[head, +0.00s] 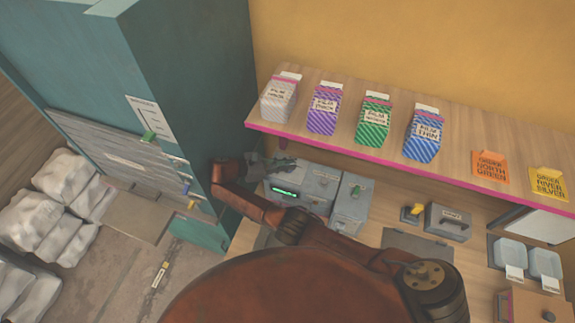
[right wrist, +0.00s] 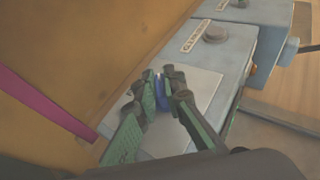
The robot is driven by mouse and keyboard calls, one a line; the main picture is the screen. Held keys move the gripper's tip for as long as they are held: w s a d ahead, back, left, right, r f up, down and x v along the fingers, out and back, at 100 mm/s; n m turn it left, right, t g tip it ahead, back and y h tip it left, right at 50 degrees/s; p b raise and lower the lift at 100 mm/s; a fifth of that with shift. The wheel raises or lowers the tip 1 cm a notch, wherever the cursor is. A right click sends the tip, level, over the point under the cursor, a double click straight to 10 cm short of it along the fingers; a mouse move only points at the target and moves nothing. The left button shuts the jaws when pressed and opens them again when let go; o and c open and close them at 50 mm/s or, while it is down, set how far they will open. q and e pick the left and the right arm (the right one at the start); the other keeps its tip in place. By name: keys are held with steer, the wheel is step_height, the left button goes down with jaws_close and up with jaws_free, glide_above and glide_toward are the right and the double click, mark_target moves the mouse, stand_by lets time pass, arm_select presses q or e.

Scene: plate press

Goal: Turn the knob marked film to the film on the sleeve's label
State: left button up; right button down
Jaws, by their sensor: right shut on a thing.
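My right gripper (head: 258,166) reaches to the back left of the grey press units (head: 318,181). In the right wrist view its two dark green-padded fingers (right wrist: 165,85) are closed around a small blue thing (right wrist: 163,98), which looks like a knob on a pale panel (right wrist: 190,100). The fingers hide most of it, so its mark and pointing direction do not show. A round grey knob (right wrist: 215,33) with a label plate (right wrist: 194,37) sits farther along; its lettering is unreadable here. Film sleeves stand on the shelf: white (head: 279,101), purple (head: 323,114), green (head: 371,125), blue (head: 424,136). My left gripper is not in view.
An orange card (head: 490,167) and a yellow card (head: 547,184) lie on the shelf (head: 460,124). The pink shelf edge runs close above the press units. A teal cabinet (head: 190,90) stands left. A grey box (head: 448,222) and pale blue containers (head: 510,254) are right.

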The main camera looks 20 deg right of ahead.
steer(key=c, duration=2)
jaws_free()
steer(key=shift+d, duration=0.1)
